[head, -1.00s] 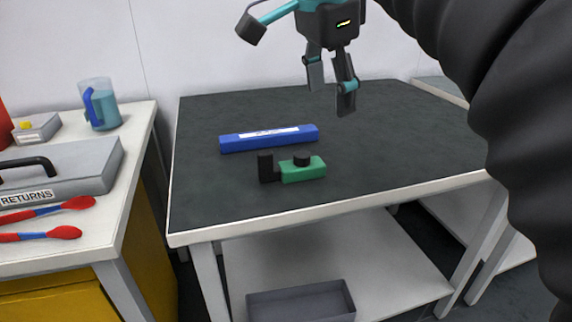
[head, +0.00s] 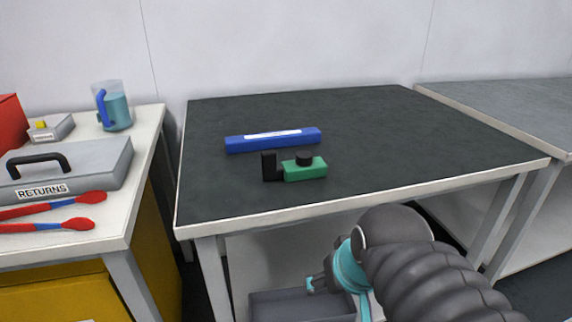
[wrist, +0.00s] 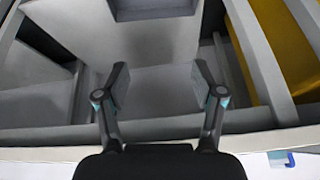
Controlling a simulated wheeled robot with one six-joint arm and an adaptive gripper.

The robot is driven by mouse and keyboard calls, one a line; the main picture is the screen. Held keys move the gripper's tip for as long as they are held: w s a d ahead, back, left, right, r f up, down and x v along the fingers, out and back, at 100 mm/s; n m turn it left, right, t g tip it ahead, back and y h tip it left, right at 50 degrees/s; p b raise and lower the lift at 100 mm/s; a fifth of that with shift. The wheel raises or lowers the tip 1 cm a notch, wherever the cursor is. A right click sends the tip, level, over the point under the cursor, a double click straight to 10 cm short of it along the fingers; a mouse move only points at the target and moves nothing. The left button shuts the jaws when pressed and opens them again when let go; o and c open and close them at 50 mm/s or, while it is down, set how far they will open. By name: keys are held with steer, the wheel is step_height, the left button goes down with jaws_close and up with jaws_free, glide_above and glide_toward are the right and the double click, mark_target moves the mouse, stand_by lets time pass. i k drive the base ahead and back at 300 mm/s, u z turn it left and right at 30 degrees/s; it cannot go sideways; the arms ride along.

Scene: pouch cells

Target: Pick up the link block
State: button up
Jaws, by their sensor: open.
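A green block with a black knob and a black upright end piece (head: 306,170), which I take for the link block, lies on the dark table top (head: 400,130) near its front left. My gripper (wrist: 160,85) is open and empty in the wrist view, facing the lower shelf area. In the head view my arm hangs low in front of the table's front edge, and the gripper's fingers are mostly hidden there. The gripper is below and to the right of the green block in the picture, well apart from it. The block does not show in the wrist view.
A blue bar with a white label (head: 272,140) lies just behind the green block. A grey tray (head: 262,303) sits on the lower shelf. A left table holds a RETURNS case (head: 100,165), red-blue tools (head: 48,227) and a jug (head: 117,112). The table's right half is clear.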

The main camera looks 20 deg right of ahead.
mark_target(288, 170)
steer(key=z, duration=2.7)
steer(key=k, duration=1.5)
steer(key=u, duration=1.5)
